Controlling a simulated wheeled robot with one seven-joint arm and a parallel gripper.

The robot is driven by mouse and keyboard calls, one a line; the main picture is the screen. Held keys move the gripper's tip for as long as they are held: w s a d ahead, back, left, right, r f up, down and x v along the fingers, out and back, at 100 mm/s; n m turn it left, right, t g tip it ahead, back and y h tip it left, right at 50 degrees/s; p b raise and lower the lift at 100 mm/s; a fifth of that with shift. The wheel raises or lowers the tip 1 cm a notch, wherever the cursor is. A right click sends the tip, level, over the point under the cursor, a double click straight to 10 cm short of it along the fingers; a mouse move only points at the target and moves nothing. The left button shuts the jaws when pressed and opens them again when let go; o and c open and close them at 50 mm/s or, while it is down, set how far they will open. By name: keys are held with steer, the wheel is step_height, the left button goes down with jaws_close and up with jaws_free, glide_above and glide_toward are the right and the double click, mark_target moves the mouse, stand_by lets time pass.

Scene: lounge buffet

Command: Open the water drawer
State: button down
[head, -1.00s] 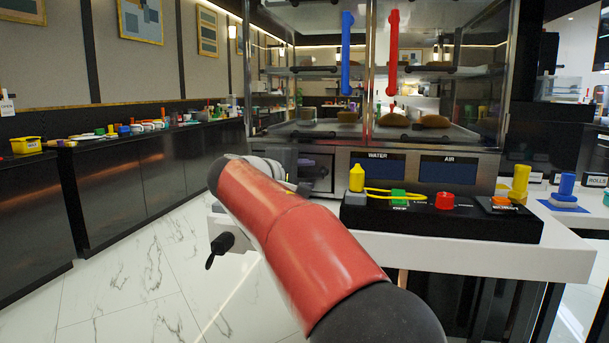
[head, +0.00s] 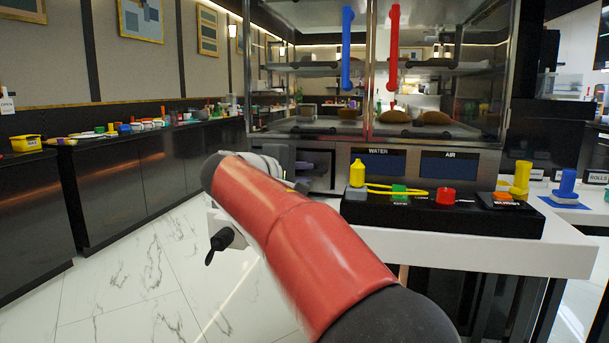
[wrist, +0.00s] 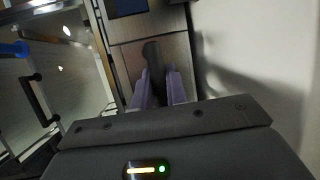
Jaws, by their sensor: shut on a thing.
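The water drawer (wrist: 130,62) shows in the wrist view as a flat, brownish steel front with a dark upright handle (wrist: 151,50). My gripper (wrist: 158,74) has its two purple-grey fingers closed around the lower part of this handle. In the head view, my gripper (head: 304,168) is at the lower left of the glass display cabinet (head: 345,125), left of the WATER screen (head: 378,165). My arm and wrist hide most of the drawer there. I cannot tell how far the drawer stands out.
A black control box (head: 440,216) with coloured knobs and a yellow cable (head: 400,190) sits on the white counter (head: 470,250), right of my arm. Blue (head: 347,50) and red (head: 393,50) door handles are above. The marble floor (head: 140,260) at left is clear.

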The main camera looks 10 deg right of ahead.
steer(key=s+a+b, duration=0.2)
steer(key=s, duration=0.4)
steer(key=s+a+b, duration=0.1)
steer(key=s+a, duration=0.1)
steer(key=s, duration=0.5)
steer(key=shift+a+b, duration=0.35)
steer(key=c, duration=1.4)
jaws_free()
steer(key=shift+a, duration=0.1)
steer(key=v, duration=0.7)
steer(key=shift+s+a+p, duration=0.2)
steer(key=shift+s+p, duration=0.05)
steer(key=shift+p, duration=0.15)
steer(key=shift+d, duration=0.1)
